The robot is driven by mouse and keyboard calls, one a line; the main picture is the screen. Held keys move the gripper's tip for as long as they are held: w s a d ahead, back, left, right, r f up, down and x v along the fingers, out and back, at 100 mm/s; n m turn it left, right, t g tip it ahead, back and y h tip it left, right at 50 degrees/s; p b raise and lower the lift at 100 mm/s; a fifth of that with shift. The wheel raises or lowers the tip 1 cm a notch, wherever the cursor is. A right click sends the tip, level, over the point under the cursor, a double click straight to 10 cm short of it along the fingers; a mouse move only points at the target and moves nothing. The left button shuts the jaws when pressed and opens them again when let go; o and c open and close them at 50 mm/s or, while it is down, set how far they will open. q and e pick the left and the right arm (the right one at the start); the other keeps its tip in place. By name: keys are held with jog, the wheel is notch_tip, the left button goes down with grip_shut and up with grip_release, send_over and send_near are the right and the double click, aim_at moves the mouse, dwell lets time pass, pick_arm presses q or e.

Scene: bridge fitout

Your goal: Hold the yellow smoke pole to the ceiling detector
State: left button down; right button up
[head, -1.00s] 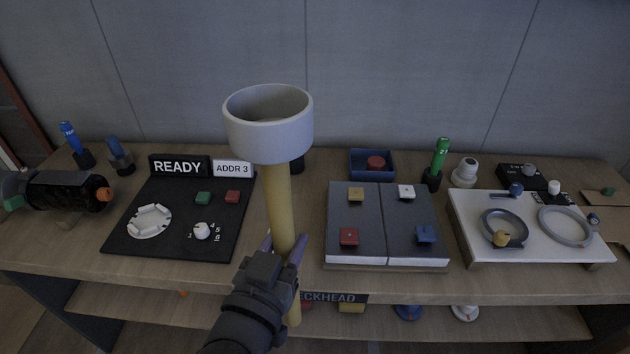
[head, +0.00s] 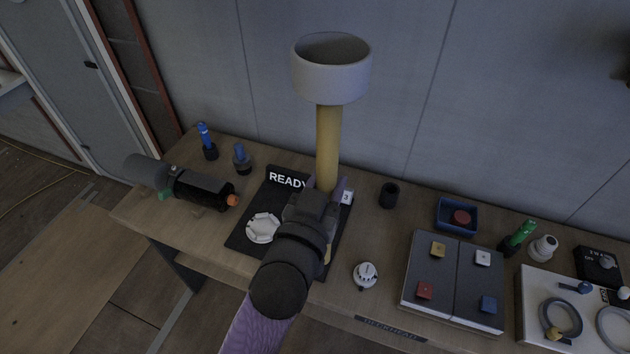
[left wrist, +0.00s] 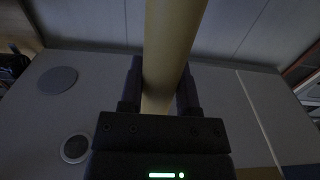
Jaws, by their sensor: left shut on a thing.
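My left gripper (head: 325,188) is shut on the yellow smoke pole (head: 328,145). The pole stands nearly upright in the head view, with a wide, open grey cup (head: 331,80) at its top. The left wrist view shows the pole (left wrist: 170,50) between the two fingers (left wrist: 158,88); the cup is out of that frame. Two round fittings, a grey disc (left wrist: 58,80) and a pale-rimmed one (left wrist: 75,148), show on a grey surface there. I cannot tell whether either is the ceiling detector. The head view does not show the ceiling. My right gripper is not in view.
The bench carries a black READY panel (head: 240,243) behind my arm, a dark cylindrical tool (head: 200,188), a white dial-like piece (head: 365,275), a grey two-part box (head: 410,280) and a blue tray (head: 441,227). A grey wall stands behind. Floor is clear at left.

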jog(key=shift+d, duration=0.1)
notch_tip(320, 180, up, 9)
jog(key=p, duration=0.9)
dwell(1.6)
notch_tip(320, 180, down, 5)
jog(key=b, duration=0.5)
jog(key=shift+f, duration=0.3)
